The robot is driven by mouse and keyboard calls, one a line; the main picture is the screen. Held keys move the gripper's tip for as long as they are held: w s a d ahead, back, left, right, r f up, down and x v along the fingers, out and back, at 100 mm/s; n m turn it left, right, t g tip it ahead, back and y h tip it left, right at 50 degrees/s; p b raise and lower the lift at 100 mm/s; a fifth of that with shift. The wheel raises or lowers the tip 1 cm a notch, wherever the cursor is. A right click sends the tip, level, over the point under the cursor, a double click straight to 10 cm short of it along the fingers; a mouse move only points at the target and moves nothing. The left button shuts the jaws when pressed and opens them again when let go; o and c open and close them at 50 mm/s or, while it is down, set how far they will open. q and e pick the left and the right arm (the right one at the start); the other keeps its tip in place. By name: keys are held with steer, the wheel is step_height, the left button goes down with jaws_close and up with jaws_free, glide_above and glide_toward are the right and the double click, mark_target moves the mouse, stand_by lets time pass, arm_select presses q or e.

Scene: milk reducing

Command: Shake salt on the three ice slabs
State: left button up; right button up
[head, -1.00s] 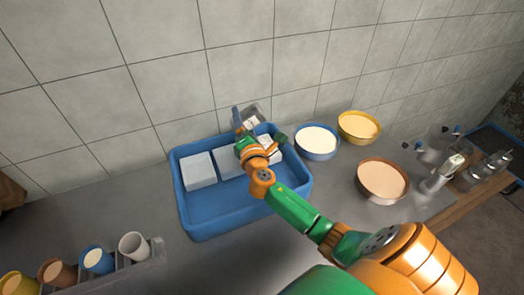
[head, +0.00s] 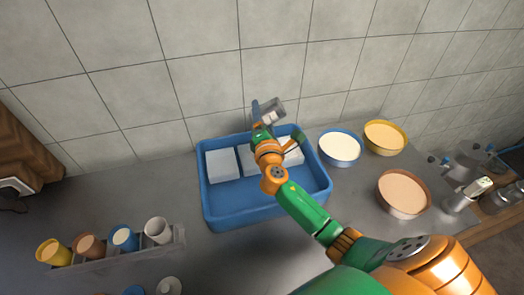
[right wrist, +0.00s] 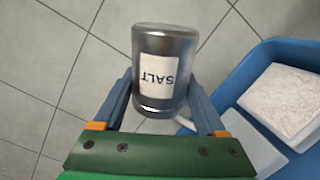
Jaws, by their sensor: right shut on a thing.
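A grey metal salt shaker (head: 272,110) with a white SALT label is in my right gripper (head: 264,118), above the back of the blue tray (head: 250,217). In the right wrist view the fingers (right wrist: 160,82) flank the shaker (right wrist: 163,105), its label upside down. Three white ice slabs lie in a row: left slab (head: 222,166), middle slab (head: 247,163), partly behind my arm, and right slab (head: 293,158), also partly covered. The right wrist view shows one slab with a grainy top (right wrist: 285,97) and a smoother one (right wrist: 252,143). My left gripper is out of view.
Right of the tray stand a blue bowl (head: 340,149), a yellow bowl (head: 385,138) and a brown bowl (head: 403,194). Several cups stand in a rack (head: 120,251) at the front left. The tiled wall (head: 190,75) is close behind the tray.

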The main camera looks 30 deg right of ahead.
step_height(320, 180, down, 3)
steer(key=b, duration=0.4)
steer(key=shift+s+f, duration=0.1)
step_height(320, 180, up, 4)
steer(key=p, duration=0.4)
steer(key=shift+r, duration=0.2)
step_height(320, 180, down, 4)
steer(key=b, duration=0.4)
steer(key=shift+f, duration=0.25)
steer(key=shift+w+r, duration=0.15)
steer(key=shift+w, duration=0.05)
steer(key=shift+a+r, duration=0.1)
steer(key=shift+a, duration=0.45)
arm_select(q)
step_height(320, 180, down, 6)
steer(key=b, duration=0.3)
arm_select(e)
steer(key=w+a, duration=0.2)
steer(key=a, duration=0.7)
steer(key=shift+w+a, duration=0.15)
steer(key=shift+a, duration=0.1)
